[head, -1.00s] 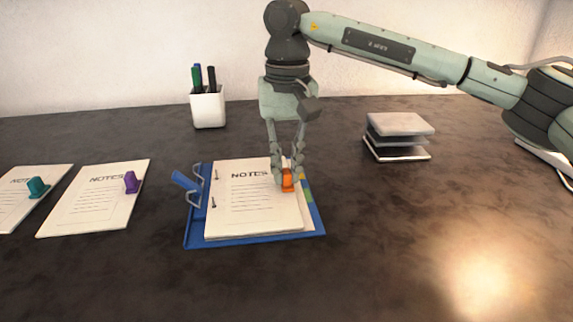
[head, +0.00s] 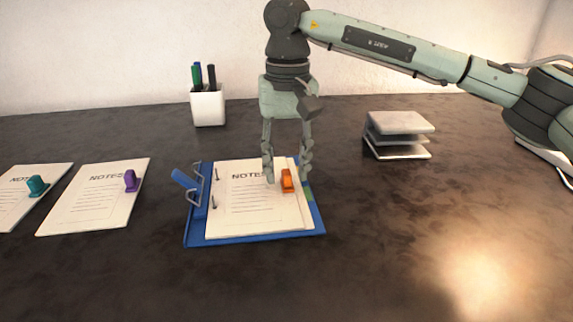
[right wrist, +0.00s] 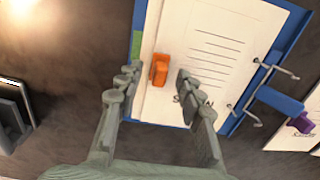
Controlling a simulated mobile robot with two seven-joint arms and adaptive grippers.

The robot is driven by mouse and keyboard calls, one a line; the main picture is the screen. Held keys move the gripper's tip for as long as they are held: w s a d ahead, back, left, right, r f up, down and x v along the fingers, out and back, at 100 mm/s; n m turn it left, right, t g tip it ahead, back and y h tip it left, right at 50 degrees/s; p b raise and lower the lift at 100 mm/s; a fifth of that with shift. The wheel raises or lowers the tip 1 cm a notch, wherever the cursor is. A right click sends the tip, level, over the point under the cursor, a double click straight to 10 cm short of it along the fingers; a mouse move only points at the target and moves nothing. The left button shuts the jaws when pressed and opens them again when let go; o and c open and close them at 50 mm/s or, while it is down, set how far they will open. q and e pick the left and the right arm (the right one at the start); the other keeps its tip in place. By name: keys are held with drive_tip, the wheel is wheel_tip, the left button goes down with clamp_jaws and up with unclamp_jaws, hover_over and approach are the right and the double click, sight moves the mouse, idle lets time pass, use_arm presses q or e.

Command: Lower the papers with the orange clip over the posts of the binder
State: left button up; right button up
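The papers (head: 245,205) with the orange clip (head: 287,181) lie in the open blue binder (head: 255,241), close beside its posts (head: 214,202) on the left. I cannot tell whether the posts pass through the sheets. My right gripper (head: 288,180) is open, its fingers spread to either side of the orange clip. In the right wrist view the clip (right wrist: 160,70) stands free between the fingertips (right wrist: 154,84). The papers (right wrist: 203,60) also show there, lying in the binder (right wrist: 292,22). My left gripper is not in view.
Papers with a purple clip (head: 100,200) and papers with a teal clip (head: 22,200) lie to the left. A white pen cup (head: 208,108) stands behind the binder. A paper tray (head: 398,135) stands at the back right. The front table is clear.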

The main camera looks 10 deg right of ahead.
wheel_tip(320, 180, up, 12)
idle(0.4)
